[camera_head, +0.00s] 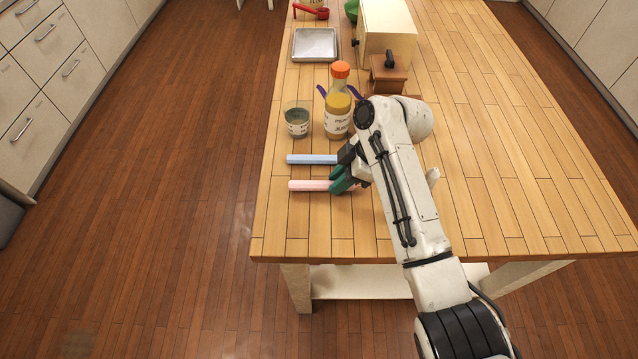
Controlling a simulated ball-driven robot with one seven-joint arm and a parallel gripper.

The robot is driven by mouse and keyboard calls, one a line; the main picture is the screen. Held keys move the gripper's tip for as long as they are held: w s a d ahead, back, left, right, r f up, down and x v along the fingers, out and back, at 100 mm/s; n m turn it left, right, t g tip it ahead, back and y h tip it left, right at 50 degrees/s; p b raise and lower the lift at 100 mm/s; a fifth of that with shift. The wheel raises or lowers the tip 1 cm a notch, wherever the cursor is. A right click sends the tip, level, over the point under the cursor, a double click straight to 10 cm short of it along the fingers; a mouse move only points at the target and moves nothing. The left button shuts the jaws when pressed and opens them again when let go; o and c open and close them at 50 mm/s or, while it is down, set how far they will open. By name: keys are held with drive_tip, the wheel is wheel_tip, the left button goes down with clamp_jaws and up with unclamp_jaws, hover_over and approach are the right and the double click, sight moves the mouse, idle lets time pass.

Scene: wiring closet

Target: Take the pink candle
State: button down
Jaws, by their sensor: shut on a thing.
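The pink candle (308,185) lies on its side near the front left of the wooden table (500,200), its left part in clear view. My gripper (340,184), with dark green fingers, is shut on the right part of the pink candle. The candle's right end is hidden by the fingers and the arm. I cannot tell whether the candle is touching the tabletop. A light blue candle (311,159) lies parallel just behind it, its right end close to my wrist.
A jar with dark contents (297,121) and a juice bottle with orange cap (338,112) stand behind the candles. Further back are a brown grinder (388,77), a cream box (388,35), a metal tray (315,44) and a red scoop (311,12). The table's right side is clear.

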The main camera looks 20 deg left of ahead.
drive_tip(key=shift+r, duration=0.45)
drive_tip(key=shift+r+p, duration=2.75)
drive_tip(key=shift+r, duration=0.45)
drive_tip(key=shift+f, duration=0.1)
